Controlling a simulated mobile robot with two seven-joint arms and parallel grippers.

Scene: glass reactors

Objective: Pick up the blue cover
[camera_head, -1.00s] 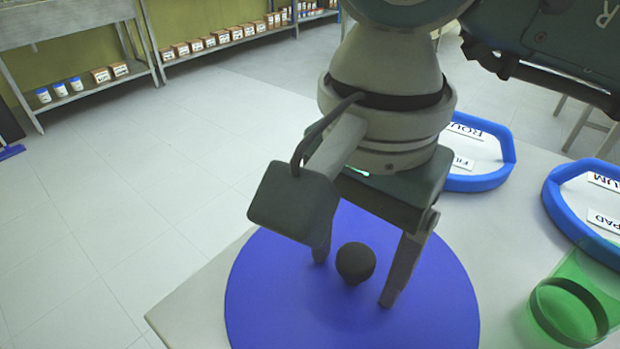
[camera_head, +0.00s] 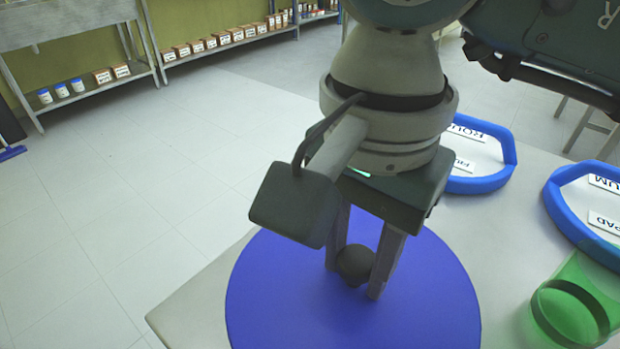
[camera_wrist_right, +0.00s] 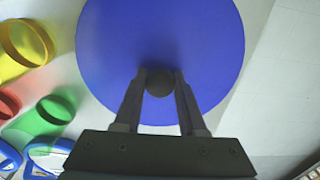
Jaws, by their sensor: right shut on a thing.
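The blue cover (camera_head: 270,290) is a flat round disc with a dark round knob (camera_head: 354,264) at its middle. It lies at the table's near corner in the head view, and it fills the upper middle of the right wrist view (camera_wrist_right: 200,40). My right gripper (camera_head: 362,278) points down over the cover with a finger on each side of the knob, shut on it. In the right wrist view both fingertips (camera_wrist_right: 160,82) touch the knob's sides. I cannot see a gap under the cover. My left gripper is not in view.
A green transparent cup (camera_head: 570,305) stands right of the cover. Two blue-rimmed trays with labels, one behind (camera_head: 485,182) and one at the right edge (camera_head: 555,200), are on the white table (camera_head: 505,235). Yellow (camera_wrist_right: 25,40) and red (camera_wrist_right: 8,103) cups show in the wrist view.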

